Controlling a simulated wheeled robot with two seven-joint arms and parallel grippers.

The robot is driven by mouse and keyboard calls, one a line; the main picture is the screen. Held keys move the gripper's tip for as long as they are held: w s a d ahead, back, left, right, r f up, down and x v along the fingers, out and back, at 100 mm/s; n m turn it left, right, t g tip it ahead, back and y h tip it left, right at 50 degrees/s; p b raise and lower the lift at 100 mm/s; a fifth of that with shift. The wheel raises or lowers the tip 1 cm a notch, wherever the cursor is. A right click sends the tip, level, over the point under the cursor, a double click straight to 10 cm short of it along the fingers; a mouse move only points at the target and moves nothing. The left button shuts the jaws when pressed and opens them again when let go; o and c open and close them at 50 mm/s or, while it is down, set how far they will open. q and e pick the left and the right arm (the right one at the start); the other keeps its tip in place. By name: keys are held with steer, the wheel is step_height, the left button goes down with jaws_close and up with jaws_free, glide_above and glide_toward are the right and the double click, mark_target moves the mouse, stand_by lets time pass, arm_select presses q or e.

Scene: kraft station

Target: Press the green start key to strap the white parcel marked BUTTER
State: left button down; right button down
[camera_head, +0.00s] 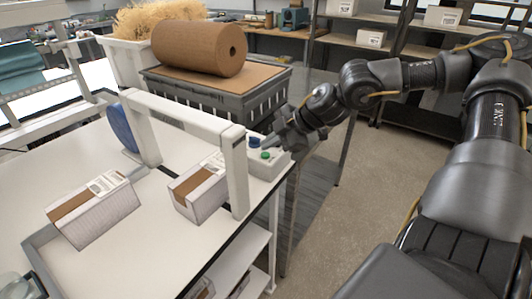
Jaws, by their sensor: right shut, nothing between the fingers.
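A strapping machine with a white arch (187,117) stands on the white table. A pale key box (272,167) beside its right post carries a green key (265,156) and a blue key (254,142). My right gripper (272,142) is shut and empty, its tips close over the box by the keys; I cannot tell whether they touch. A white parcel (202,192) with a brown top band sits at the arch, partly behind the right post. A similar white parcel (97,212) lies to the left. Their labels are too small to read. My left gripper is not in view.
A dark grey crate (213,95) with a brown paper roll (198,47) on its lid stands behind the table. A blue strap reel (122,127) is by the arch's left post. The table between the parcels is clear. Shelves (365,52) stand at the back.

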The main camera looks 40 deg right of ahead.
steer(key=shift+r+p, duration=1.85)
steer(key=shift+r, duration=0.7)
